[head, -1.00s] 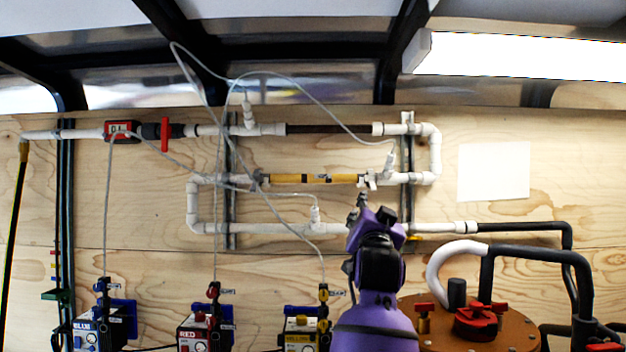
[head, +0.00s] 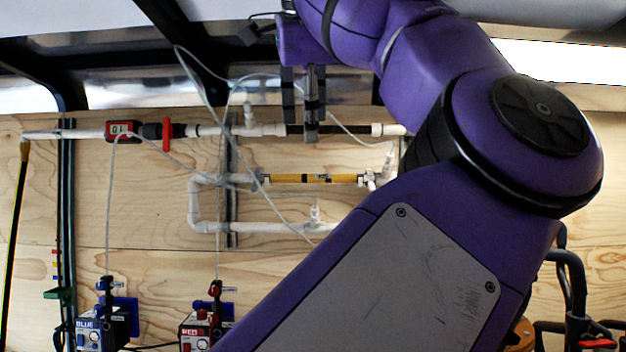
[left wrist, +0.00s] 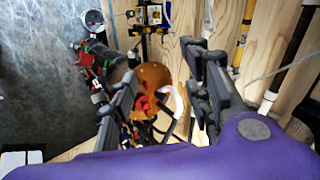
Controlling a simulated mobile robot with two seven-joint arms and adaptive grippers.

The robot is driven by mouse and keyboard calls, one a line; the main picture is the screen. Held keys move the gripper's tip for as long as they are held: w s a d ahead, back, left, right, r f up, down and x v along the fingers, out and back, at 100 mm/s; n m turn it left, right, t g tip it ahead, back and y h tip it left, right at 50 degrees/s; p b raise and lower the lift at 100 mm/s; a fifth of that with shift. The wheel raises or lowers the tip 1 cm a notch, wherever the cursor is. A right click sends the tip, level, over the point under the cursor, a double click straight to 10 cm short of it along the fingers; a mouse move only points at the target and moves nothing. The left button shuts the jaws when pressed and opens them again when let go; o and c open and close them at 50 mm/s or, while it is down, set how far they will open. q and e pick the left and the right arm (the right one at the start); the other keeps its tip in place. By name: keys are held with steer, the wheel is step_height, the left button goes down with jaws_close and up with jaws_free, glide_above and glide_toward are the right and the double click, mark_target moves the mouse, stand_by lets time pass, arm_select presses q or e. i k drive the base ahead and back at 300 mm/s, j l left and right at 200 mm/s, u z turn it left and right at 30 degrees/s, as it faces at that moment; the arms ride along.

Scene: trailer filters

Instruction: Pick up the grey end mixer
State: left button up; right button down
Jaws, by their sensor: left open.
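No part is clearly marked as the grey end mixer, and I cannot tell which one it is. In the head view a dark brown tube (head: 355,131) with white ends lies in the top pipe run, and a yellow tube (head: 285,178) lies in the run below. The left wrist view shows the dark tube (left wrist: 296,50) and the yellow tube (left wrist: 243,38) at the right. My left gripper (head: 312,128) is open, its fingers pointing down in front of the top run and overlapping the dark tube. Its spread fingers (left wrist: 165,62) hold nothing. My right gripper is not in view.
White pipes (head: 270,228) and thin hoses run along the plywood wall. A red valve handle (head: 166,134) is at left. Blue (head: 98,328) and red (head: 197,333) boxes stand below. The left wrist view shows an orange-brown drum lid (left wrist: 153,77).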

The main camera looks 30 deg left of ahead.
mark_target(273, 178)
steer(key=i+j, duration=1.15)
steer(key=i, duration=0.15)
